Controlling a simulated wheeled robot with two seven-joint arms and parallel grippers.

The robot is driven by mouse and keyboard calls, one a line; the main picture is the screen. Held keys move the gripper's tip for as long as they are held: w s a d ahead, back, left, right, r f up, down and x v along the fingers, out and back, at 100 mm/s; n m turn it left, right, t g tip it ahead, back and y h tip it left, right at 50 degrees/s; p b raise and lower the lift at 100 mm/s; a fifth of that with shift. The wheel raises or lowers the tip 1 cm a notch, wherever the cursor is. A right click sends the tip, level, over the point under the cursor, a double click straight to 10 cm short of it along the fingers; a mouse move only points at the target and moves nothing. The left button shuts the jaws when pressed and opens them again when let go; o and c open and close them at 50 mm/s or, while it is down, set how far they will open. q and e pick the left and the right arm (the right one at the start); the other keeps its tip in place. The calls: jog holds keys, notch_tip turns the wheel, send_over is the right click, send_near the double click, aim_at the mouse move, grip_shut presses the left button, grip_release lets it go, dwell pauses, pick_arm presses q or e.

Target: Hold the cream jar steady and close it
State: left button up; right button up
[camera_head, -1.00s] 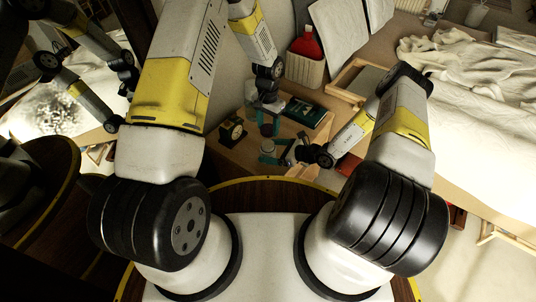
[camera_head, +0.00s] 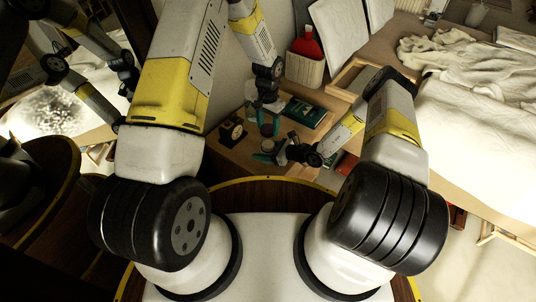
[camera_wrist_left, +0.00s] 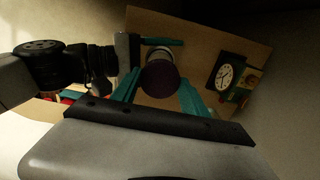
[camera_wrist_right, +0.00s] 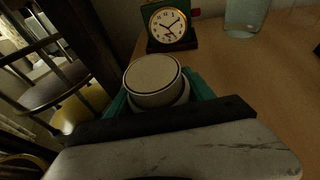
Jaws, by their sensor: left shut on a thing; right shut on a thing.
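The cream jar (camera_wrist_right: 152,75) shows in the right wrist view with its pale round top facing the camera. My right gripper (camera_wrist_right: 158,98) is shut on its sides, with teal fingers around it. My left gripper (camera_wrist_left: 160,88) points down and is shut on a dark round lid (camera_wrist_left: 160,77). In the left wrist view the lid partly covers a pale part of the jar (camera_wrist_left: 156,52). In the head view my left gripper (camera_head: 268,123) is above and behind my right gripper (camera_head: 264,154). The gap between lid and jar is hard to judge.
A clock (camera_head: 232,131) stands left of the jar on the wooden table (camera_head: 233,158). A green book (camera_head: 303,112) lies behind to the right. A glass (camera_wrist_right: 245,15) stands near the clock. A basket with a red bottle (camera_head: 306,45) stands farther back.

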aim_at(268, 144)
grip_shut()
pick_arm(q)
jog(key=shift+f, duration=2.5)
jog(key=shift+f, duration=0.85)
jog(key=shift+s+f, duration=0.1)
jog(key=shift+f, duration=0.3)
